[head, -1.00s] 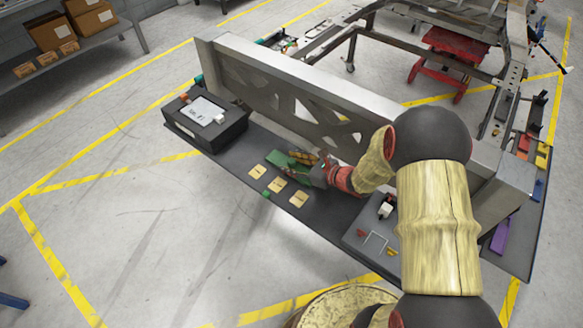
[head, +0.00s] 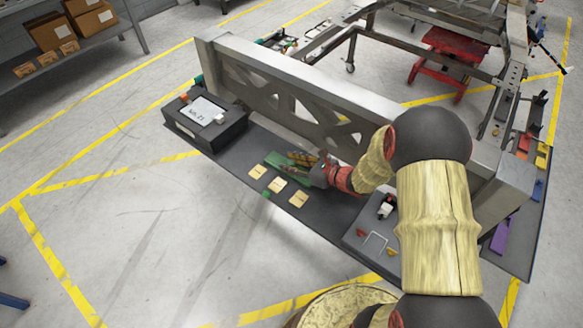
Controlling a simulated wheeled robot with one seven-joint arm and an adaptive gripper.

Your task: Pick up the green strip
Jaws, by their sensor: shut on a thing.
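The green strip (head: 277,160) is at the middle of the dark shelf, in front of the tall metal beam. My gripper (head: 316,171) reaches in from the right and is shut on the strip's right end. The fingers are small and dark here, so the exact grip is partly hidden. I cannot tell whether the strip touches the shelf or is slightly above it.
Several yellow labels (head: 278,184) lie on the dark shelf (head: 240,165) in front. A black box (head: 205,122) with a display stands at left. The metal beam (head: 300,85) blocks the back. A grey plate (head: 372,240) with small parts lies at right.

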